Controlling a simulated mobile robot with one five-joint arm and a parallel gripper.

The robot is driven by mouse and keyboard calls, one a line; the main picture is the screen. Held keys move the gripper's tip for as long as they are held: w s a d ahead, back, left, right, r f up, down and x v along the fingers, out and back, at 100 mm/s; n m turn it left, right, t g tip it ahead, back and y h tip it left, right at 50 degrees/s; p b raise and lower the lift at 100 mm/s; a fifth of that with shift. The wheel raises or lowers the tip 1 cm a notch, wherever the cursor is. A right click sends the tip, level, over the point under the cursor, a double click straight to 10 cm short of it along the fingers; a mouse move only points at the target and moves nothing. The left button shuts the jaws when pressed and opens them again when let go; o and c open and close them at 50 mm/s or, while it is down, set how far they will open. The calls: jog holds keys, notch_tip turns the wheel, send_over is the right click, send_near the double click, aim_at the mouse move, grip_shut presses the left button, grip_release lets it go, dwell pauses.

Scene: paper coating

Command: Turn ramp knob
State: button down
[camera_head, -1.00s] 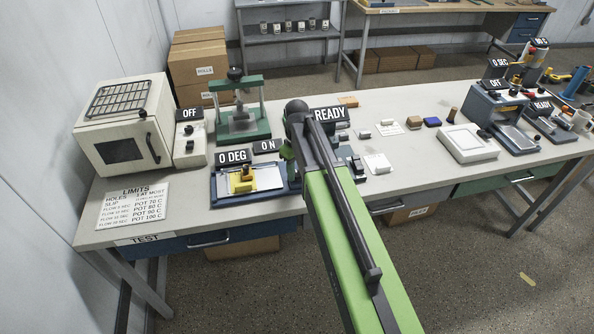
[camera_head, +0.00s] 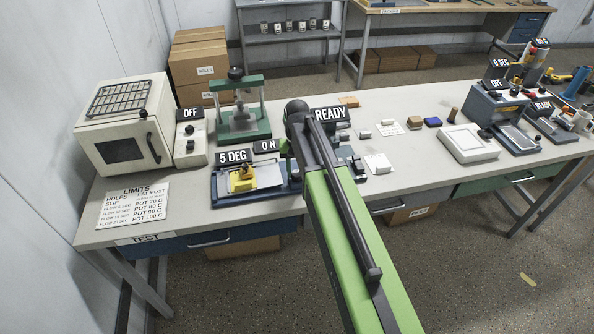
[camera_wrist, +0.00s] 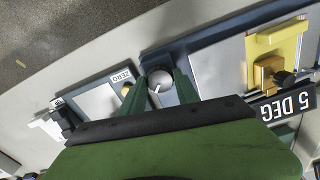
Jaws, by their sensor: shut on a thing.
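The ramp knob (camera_wrist: 160,83) is a round grey knob with a white pointer line, seen in the wrist view on the blue base of the ramp device. My gripper (camera_wrist: 152,82) has its two green fingers around the knob, shut on it. In the head view my arm hides the knob and the fingertips. The ramp device (camera_head: 222,190) has a silvery plate with a yellow block (camera_head: 242,180) on it. Its display (camera_head: 233,157) reads "5 DEG", and a sign beside it (camera_head: 266,146) reads "ON".
A device with a "ZERO" label (camera_wrist: 122,76) stands close beside the fingers. A green press (camera_head: 243,122) stands behind the ramp, and a white oven (camera_head: 125,125) is at the left. A limits card (camera_head: 130,205) lies at the front left.

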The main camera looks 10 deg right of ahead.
aim_at(297, 174)
jog(key=shift+m, duration=0.4)
jog(key=shift+a, duration=0.1)
jog(key=c, duration=0.9)
grip_release()
jog(key=shift+r+p, duration=0.45)
jog(key=shift+p, duration=0.05)
notch_tip(297, 174, up, 16)
jog(key=p, duration=1.6)
jog(key=shift+r, duration=0.2)
